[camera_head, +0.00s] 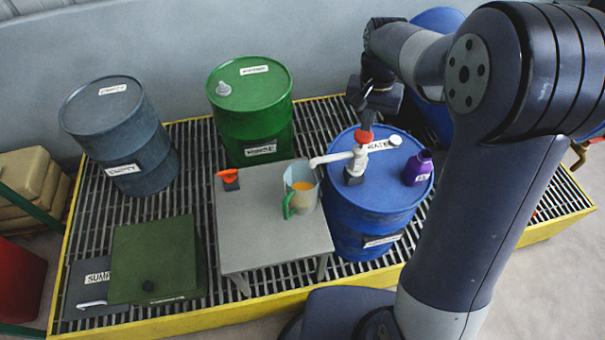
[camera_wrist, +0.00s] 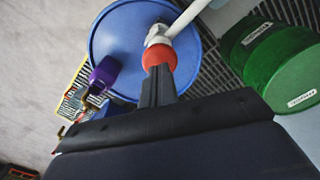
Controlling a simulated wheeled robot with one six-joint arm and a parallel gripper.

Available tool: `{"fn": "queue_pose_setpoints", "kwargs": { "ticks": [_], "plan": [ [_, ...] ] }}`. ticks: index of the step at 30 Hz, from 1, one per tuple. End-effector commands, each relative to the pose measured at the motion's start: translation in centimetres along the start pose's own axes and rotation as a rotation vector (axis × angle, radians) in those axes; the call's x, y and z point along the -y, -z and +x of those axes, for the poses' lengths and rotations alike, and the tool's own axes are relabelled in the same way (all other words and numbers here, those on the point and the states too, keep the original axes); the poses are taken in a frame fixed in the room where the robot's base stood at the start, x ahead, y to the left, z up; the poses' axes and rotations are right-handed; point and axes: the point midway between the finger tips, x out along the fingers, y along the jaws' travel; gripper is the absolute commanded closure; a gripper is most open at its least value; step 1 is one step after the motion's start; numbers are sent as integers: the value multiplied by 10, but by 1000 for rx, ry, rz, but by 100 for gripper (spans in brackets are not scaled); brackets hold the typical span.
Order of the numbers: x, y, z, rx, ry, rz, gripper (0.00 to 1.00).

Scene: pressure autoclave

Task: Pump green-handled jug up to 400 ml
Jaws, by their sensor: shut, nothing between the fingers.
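The green-handled jug (camera_head: 299,190) stands upright on a grey table and holds some orange-yellow liquid; its level against any marks is too small to read. A white hand pump (camera_head: 355,160) with a red knob (camera_head: 363,136) is mounted on the blue drum (camera_head: 375,200), and its spout reaches left over the jug. My gripper (camera_head: 368,118) is above the pump. In the wrist view my gripper (camera_wrist: 158,76) is shut, with its fingertips at the red knob (camera_wrist: 158,56); I cannot tell whether they touch. The jug is not in the wrist view.
A purple bottle (camera_head: 418,168) stands on the blue drum, right of the pump. The grey table (camera_head: 270,245) also holds an orange-red item (camera_head: 229,176). A green drum (camera_head: 250,105) and a dark drum (camera_head: 120,135) stand behind. A green lid (camera_head: 155,260) lies at the front left.

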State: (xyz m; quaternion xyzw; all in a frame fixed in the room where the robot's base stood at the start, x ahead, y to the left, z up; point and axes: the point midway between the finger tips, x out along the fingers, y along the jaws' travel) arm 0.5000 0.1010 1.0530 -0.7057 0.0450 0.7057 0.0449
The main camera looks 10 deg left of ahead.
Motion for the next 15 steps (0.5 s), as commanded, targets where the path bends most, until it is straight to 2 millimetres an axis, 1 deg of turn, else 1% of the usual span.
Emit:
{"fn": "queue_pose_setpoints", "kwargs": {
  "ticks": [15],
  "plan": [
    [0, 0, 19, 0, 0, 0, 100]
  ]
}}
